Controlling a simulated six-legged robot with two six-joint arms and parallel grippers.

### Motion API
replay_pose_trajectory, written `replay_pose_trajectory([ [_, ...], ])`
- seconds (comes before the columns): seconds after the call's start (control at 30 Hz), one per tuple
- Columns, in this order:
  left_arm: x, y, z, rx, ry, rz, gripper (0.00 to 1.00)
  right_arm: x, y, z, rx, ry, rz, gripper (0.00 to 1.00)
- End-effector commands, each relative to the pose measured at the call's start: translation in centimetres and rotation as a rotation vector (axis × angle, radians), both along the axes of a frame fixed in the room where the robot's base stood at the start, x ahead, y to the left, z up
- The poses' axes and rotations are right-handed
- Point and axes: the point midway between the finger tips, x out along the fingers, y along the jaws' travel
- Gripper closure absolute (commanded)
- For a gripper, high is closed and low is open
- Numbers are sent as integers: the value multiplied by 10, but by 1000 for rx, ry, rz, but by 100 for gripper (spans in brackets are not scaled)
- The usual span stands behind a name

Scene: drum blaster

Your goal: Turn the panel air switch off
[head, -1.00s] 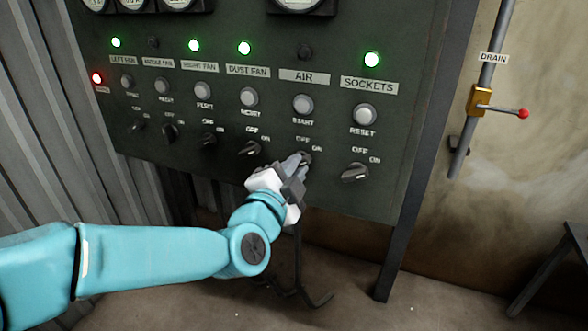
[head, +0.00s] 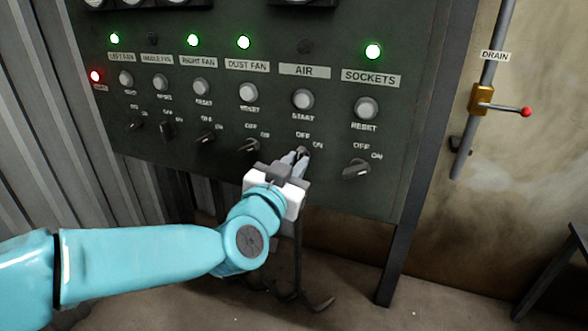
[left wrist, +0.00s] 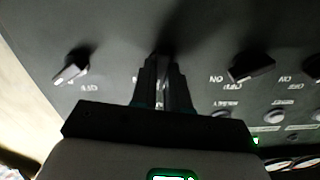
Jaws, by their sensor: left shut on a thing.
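The dark panel (head: 330,185) has a column labelled AIR (head: 304,71), with a grey START button (head: 302,99) and an unlit lamp (head: 305,46). The air switch (head: 303,151) is a rotary knob below it, mostly hidden by my left gripper (head: 299,157). The gripper is shut on the knob, with OFF and ON printed around it. In the left wrist view the fingers (left wrist: 162,82) reach the panel close together, and the knob between them cannot be made out. My right gripper is not in view.
The dust fan knob (head: 249,146) and the sockets knob (head: 356,169) sit close on either side. Green lamps glow over several other columns, including sockets (head: 373,51). A drain valve with a red-tipped lever (head: 526,112) is on the right wall.

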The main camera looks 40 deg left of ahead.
Motion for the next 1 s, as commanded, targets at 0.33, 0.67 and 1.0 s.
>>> replay_pose_trajectory([
  [0.33, 0, 0, -1, -163, -39, -1, 100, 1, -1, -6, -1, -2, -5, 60],
  [0.67, 0, 0, 0, -209, -50, 0, 100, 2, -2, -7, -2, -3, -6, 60],
  [1.0, 0, 0, 0, -210, -50, 0, 75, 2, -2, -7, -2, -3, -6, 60],
])
